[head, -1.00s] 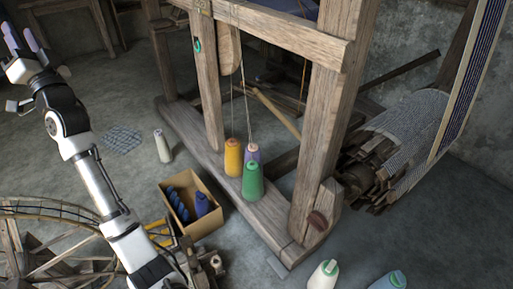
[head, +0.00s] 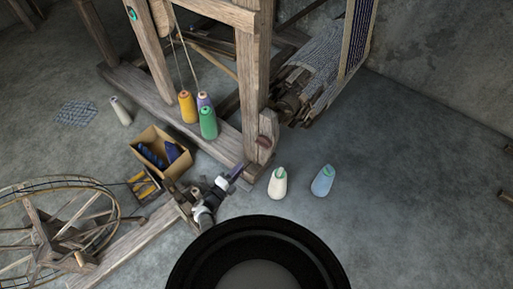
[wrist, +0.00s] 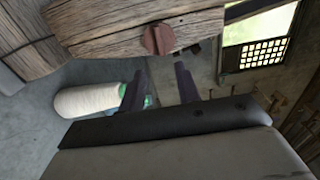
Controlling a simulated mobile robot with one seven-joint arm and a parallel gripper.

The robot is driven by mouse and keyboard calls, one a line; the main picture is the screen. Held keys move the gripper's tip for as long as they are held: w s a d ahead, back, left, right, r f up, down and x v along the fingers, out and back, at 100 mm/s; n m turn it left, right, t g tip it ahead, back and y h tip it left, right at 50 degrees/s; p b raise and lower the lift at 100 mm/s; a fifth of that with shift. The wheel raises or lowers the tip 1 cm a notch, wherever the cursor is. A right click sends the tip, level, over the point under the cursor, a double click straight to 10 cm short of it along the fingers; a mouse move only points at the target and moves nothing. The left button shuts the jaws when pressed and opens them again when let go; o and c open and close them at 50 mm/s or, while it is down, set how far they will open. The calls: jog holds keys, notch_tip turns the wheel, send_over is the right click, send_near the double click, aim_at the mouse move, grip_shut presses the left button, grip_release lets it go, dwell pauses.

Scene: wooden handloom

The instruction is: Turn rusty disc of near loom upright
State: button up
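The rusty disc (head: 264,142) is a small reddish-brown round piece on the front end of the near loom's wooden frame (head: 252,85). In the wrist view, the disc (wrist: 158,40) sits on a beam's face, with a darker line across its middle. My gripper (head: 237,171) is low in front of the loom foot, apart from the disc. In the wrist view my gripper (wrist: 160,88) shows two dark fingers with a gap between them, nothing held. The disc lies beyond the fingertips, about in line with the gap.
A cream cone (head: 278,184) and a blue cone (head: 323,181) stand on the floor right of my gripper. A cardboard box (head: 160,150) and a spinning wheel (head: 55,225) are at left. Yarn cones (head: 208,123) stand on the loom's base beam.

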aim_at(263, 143)
jog(key=b+x, duration=0.4)
jog(key=x, duration=1)
jog(key=shift+s+f, duration=0.1)
jog(key=shift+f, duration=0.05)
grip_shut()
